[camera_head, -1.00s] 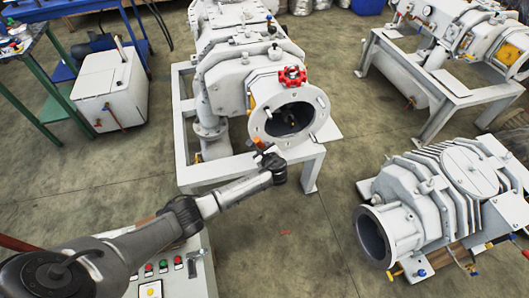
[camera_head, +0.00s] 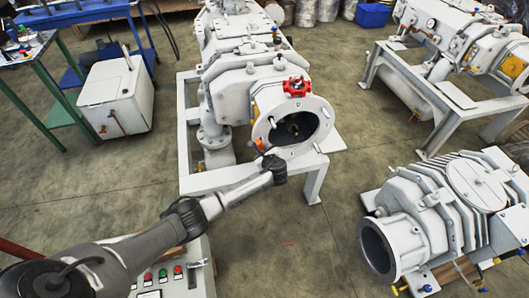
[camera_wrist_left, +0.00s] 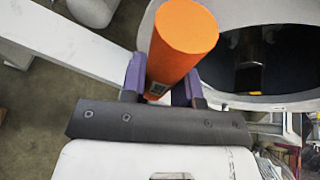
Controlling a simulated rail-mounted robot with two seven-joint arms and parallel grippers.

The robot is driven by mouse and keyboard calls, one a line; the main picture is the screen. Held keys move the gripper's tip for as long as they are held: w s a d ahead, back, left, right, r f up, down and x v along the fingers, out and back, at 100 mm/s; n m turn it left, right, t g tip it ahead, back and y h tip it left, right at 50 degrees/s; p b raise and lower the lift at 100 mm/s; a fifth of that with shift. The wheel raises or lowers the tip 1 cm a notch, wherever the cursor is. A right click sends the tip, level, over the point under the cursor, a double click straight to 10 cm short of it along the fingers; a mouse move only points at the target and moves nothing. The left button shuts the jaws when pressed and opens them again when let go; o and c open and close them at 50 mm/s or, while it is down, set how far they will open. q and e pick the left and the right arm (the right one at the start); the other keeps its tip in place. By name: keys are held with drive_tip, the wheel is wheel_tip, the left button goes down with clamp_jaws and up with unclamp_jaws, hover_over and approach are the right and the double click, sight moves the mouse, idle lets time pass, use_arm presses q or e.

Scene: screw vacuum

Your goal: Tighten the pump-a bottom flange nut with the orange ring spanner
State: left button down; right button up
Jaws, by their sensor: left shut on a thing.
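Pump-a (camera_head: 238,85) is a large white-grey machine on a white frame, with a round open flange (camera_head: 292,126) facing front. My left gripper (camera_head: 264,152) is at the lower left edge of this flange. In the left wrist view its purple-padded fingers (camera_wrist_left: 160,88) are shut on the orange ring spanner (camera_wrist_left: 180,45), whose thick round handle end points up at the camera. The spanner shows as a small orange spot in the head view (camera_head: 259,145). Its ring end and the bottom flange nut are hidden or too small to tell. My right gripper is not in view.
A red handwheel (camera_head: 296,87) sits just above the flange. A control box (camera_head: 172,272) with coloured buttons stands below my left arm. Another pump (camera_head: 440,215) lies at the right.

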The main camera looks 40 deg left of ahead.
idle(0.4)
use_arm(q)
drive_tip(key=shift+r+p, duration=0.1)
drive_tip(key=shift+p, duration=0.2)
idle(0.5)
drive_tip(key=shift+p, duration=0.3)
idle(0.5)
drive_tip(key=shift+w+a+b, duration=0.3)
drive_tip(key=shift+w+a, duration=0.15)
drive_tip(key=shift+a, duration=0.2)
drive_tip(key=shift+w+d, duration=0.1)
idle(0.3)
